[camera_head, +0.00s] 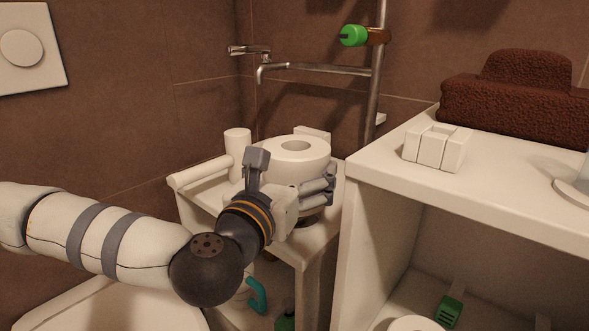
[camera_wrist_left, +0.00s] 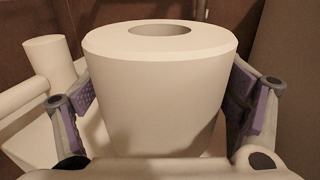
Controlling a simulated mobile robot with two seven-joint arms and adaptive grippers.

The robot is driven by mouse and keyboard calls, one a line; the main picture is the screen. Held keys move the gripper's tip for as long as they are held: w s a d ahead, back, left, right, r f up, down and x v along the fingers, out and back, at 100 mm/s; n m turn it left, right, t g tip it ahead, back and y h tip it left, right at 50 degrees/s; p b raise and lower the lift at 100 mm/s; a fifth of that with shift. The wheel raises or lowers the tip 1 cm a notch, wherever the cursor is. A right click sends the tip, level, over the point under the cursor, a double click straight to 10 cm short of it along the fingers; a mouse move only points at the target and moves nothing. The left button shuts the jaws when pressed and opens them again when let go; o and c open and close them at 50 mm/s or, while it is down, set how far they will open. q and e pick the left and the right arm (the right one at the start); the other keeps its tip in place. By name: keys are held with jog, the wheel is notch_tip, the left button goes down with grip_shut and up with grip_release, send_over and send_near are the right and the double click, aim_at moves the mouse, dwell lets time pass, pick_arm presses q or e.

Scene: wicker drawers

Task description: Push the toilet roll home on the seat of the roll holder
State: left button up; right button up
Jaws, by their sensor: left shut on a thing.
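The white toilet roll (camera_head: 298,151) is upright above a small white stand (camera_head: 312,246), its round hole facing up. It fills the middle of the left wrist view (camera_wrist_left: 158,85). My left gripper (camera_head: 290,178) is shut on the roll, with a finger on each side; its purple-grey pads show left and right of it in the left wrist view. A white post (camera_head: 237,142) and a horizontal white bar (camera_head: 205,173) stand left of the roll, possibly part of the roll holder. The roll's underside and any seat beneath are hidden. My right gripper is not in view.
A white shelf unit (camera_head: 395,180) stands close on the right, carrying a white block-shaped item (camera_head: 437,147) and brown towels (camera_head: 520,95). A metal tap (camera_head: 275,68) and a vertical pipe (camera_head: 377,90) are behind. A white basin-like rim (camera_head: 110,300) lies below my arm.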

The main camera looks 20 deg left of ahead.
pick_arm(q)
jog(key=shift+f+b, duration=0.75)
jog(key=shift+f, duration=0.55)
jog(key=o, duration=1.2)
jog(key=shift+c, duration=0.2)
notch_tip(320, 180, up, 10)
